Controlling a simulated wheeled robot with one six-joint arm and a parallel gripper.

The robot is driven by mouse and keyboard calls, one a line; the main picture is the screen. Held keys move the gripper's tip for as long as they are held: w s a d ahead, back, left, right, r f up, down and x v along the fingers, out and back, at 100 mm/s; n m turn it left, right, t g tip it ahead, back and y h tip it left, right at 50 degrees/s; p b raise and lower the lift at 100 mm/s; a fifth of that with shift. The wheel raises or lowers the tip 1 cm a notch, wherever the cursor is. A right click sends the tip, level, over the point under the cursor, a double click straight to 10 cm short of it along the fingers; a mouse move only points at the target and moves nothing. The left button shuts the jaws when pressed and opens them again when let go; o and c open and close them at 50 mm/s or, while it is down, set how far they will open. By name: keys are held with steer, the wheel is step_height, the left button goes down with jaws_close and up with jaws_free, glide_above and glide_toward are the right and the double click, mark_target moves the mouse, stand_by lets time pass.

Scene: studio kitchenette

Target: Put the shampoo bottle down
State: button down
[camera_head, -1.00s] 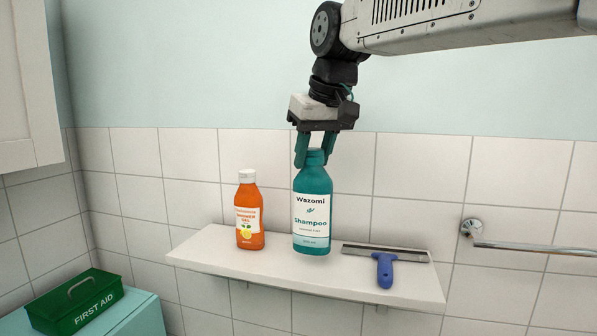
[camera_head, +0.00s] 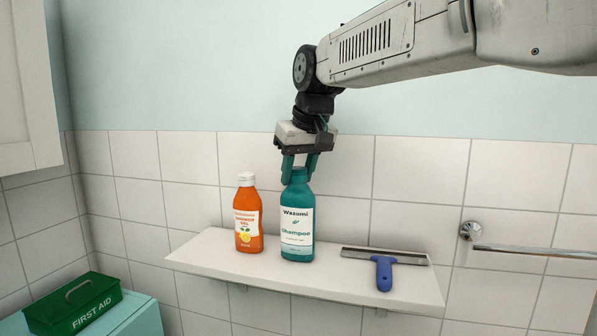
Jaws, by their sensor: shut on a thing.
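The teal shampoo bottle (camera_head: 298,222) with a white label stands upright at the white wall shelf (camera_head: 345,282). Its base is at the shelf surface, but I cannot tell whether it touches or hangs just above. My gripper (camera_head: 298,168) points down from above, with its two teal fingers shut on the bottle's neck and cap. The fingers partly hide the cap.
An orange shower gel bottle (camera_head: 247,215) stands just left of the shampoo, a narrow gap apart. A blue-handled squeegee (camera_head: 384,270) lies on the shelf to the right. A towel rail (camera_head: 530,250) is on the right wall. A green first aid box (camera_head: 73,303) sits lower left.

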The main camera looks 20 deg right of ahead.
steer(key=c, duration=0.9)
jaws_free()
steer(key=shift+f, duration=0.1)
